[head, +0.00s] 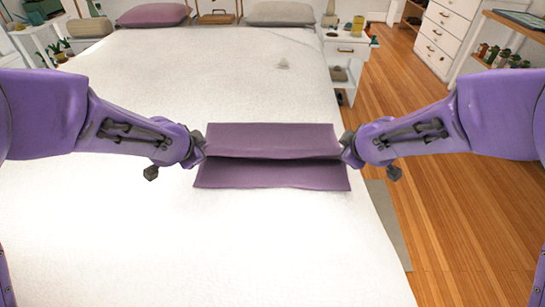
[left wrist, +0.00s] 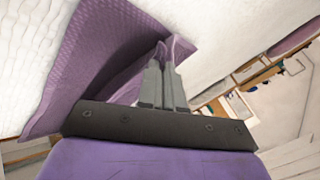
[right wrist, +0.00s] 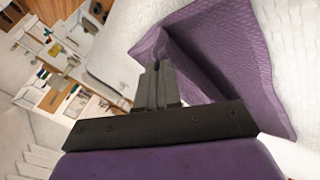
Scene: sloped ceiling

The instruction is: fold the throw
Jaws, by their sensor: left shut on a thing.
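The purple throw (head: 270,175) lies on the white bed, with a raised fold running across its middle between my two grippers. A dark gap shows under the raised part. My left gripper (head: 201,147) is at the fold's left end, shut on the throw's edge; the left wrist view shows the cloth (left wrist: 85,65) pinched at the fingertips (left wrist: 166,55). My right gripper (head: 345,152) is at the fold's right end. In the right wrist view its fingers (right wrist: 157,70) are close together with the cloth (right wrist: 225,55) at their tips.
The white bed (head: 120,240) is clear around the throw. A purple pillow (head: 153,14) and a grey pillow (head: 280,13) lie at the far end. A white nightstand (head: 345,45) stands at the back right, beside wooden floor (head: 400,110).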

